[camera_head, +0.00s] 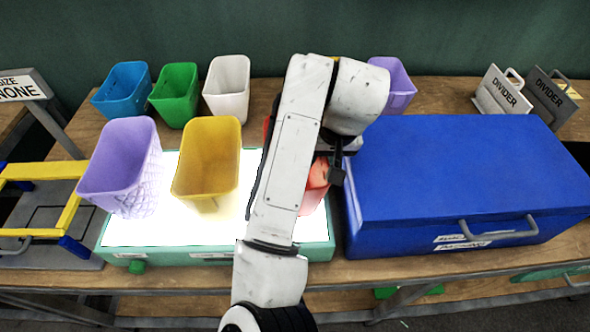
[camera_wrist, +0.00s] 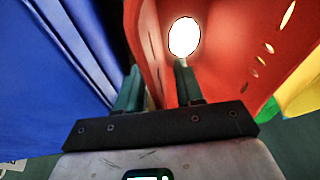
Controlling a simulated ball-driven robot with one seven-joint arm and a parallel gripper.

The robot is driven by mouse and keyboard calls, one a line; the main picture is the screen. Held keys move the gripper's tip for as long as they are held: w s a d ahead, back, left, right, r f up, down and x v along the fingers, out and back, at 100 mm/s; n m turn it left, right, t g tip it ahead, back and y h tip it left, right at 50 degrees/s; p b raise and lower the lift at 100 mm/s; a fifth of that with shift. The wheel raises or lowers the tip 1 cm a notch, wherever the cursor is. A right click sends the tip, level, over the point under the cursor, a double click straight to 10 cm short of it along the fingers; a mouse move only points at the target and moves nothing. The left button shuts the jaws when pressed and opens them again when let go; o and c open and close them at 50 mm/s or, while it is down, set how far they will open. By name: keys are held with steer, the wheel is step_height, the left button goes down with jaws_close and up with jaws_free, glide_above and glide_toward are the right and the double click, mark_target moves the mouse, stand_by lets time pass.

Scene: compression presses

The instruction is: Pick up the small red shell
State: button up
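The red shell (camera_head: 314,188) stands on the lit panel, mostly hidden behind my arm in the head view. In the wrist view, the red shell (camera_wrist: 228,45) fills the middle and right, with slots in its wall and a bright oval opening. My gripper (camera_wrist: 158,84) has its two teal fingers spread apart. One finger is on each side of the shell's near wall, the right one in front of its inner face. A gap seems to show beside the wall. In the head view my gripper is mostly hidden by the arm.
A blue box (camera_head: 465,170) stands close to the right of the shell. A yellow bin (camera_head: 207,160) and a purple bin (camera_head: 122,170) are at the left of the lit panel (camera_head: 180,230). Blue, green and white bins (camera_head: 228,88) stand behind. Another purple bin (camera_head: 395,82) is behind my arm.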

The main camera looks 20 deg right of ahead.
steer(key=shift+f, duration=0.2)
steer(key=shift+c, duration=0.3)
jaws_close()
stand_by(0.3)
